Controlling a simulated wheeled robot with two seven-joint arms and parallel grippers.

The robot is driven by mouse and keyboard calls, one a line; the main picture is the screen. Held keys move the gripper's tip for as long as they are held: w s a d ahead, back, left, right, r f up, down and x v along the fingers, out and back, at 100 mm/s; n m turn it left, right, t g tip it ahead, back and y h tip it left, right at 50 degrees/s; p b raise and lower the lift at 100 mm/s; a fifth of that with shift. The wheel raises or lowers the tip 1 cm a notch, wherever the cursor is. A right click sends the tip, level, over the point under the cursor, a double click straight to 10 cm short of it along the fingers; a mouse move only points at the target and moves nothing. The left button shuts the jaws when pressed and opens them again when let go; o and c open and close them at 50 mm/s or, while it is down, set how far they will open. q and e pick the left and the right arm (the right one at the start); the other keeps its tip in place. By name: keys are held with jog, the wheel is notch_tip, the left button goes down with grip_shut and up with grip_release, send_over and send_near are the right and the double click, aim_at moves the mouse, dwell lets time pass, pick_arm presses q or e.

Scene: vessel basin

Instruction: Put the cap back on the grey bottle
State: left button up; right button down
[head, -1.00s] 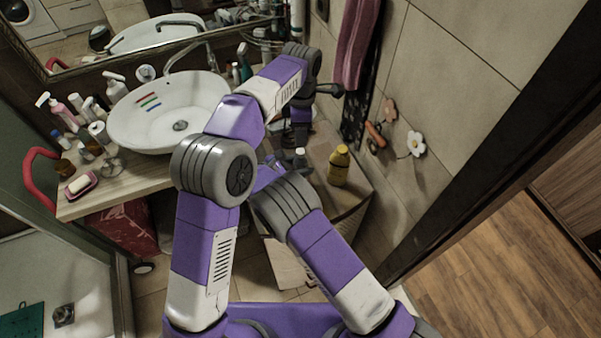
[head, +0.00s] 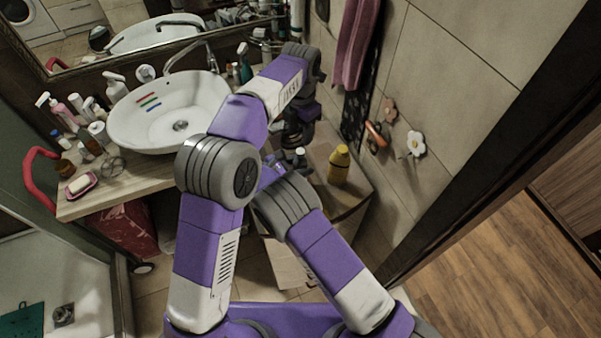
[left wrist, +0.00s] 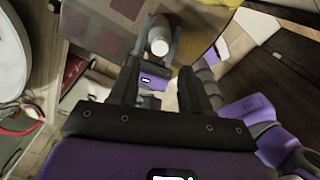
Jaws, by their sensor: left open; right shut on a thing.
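The grey bottle (left wrist: 155,22) shows in the left wrist view, with a white cap (left wrist: 159,46) at its near end. The cap appears to sit on the bottle; how firmly, I cannot tell. In the head view the pale top of the bottle (head: 300,152) shows just beyond my right forearm. My right gripper (left wrist: 155,62) is shut around the bottle; in the head view my own arm mostly hides it. My left gripper (head: 297,133) is open and empty above the bottle, its fingers (left wrist: 159,72) apart from the cap.
A yellow bottle (head: 339,167) stands on the cabinet top (head: 350,196), close right of the grey bottle. The white basin (head: 135,130) and several toiletries are at left. The tiled wall (head: 440,80) with flower hooks bounds the right side.

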aim_at(301, 151)
pick_arm(q)
notch_tip(301, 151, down, 8)
jog(key=shift+r, duration=0.1)
dwell(0.4)
